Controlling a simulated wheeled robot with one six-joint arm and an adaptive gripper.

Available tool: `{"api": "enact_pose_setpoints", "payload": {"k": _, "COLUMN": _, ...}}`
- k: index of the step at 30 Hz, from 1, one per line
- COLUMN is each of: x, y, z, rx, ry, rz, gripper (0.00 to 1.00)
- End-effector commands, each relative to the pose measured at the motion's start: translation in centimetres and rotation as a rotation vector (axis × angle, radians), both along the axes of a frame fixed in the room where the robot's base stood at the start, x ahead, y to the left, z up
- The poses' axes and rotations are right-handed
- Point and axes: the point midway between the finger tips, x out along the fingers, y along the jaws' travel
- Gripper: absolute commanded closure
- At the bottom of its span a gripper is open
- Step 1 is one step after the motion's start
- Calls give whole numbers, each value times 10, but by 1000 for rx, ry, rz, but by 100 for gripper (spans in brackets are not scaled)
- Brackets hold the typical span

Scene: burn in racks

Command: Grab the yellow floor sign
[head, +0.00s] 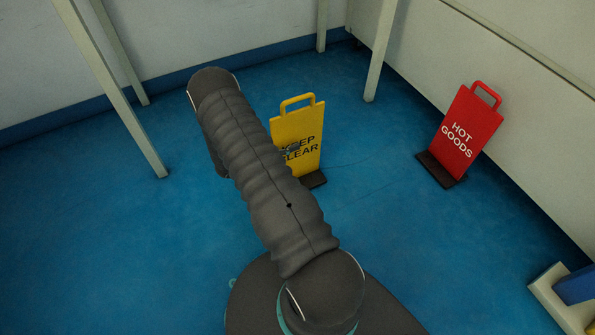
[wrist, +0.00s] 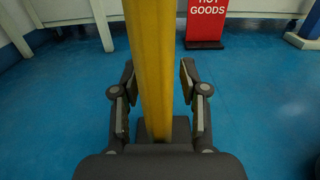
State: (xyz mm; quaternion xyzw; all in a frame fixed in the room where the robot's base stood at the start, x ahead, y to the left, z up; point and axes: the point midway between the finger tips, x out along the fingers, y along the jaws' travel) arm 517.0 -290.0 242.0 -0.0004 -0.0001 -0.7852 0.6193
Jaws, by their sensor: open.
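The yellow floor sign (head: 309,130), lettered "KEEP CLEAR" with a loop handle on top, stands upright on a dark base on the blue floor. My arm hides its left part in the head view. In the wrist view the sign (wrist: 150,70) shows edge-on as a tall yellow strip. My gripper (wrist: 157,88) is open, with one finger on each side of the strip and a visible gap on both sides.
A red "HOT GOODS" sign (head: 464,132) stands to the right on a dark base; it also shows in the wrist view (wrist: 206,20). Pale posts (head: 115,90) stand at the back left. Blue floor between the signs is clear.

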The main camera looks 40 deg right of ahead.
Motion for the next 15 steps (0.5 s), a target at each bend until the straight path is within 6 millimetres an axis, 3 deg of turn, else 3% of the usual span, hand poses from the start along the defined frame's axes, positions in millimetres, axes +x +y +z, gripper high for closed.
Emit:
{"api": "enact_pose_setpoints", "payload": {"k": 7, "x": 0, "y": -1, "z": 0, "rx": 0, "ry": 0, "rz": 0, "gripper": 59}}
{"api": "enact_pose_setpoints", "payload": {"k": 12, "x": 0, "y": -1, "z": 0, "rx": 0, "ry": 0, "rz": 0, "gripper": 100}}
{"api": "enact_pose_setpoints", "payload": {"k": 15, "x": 0, "y": -1, "z": 0, "rx": 0, "ry": 0, "rz": 0, "gripper": 100}}
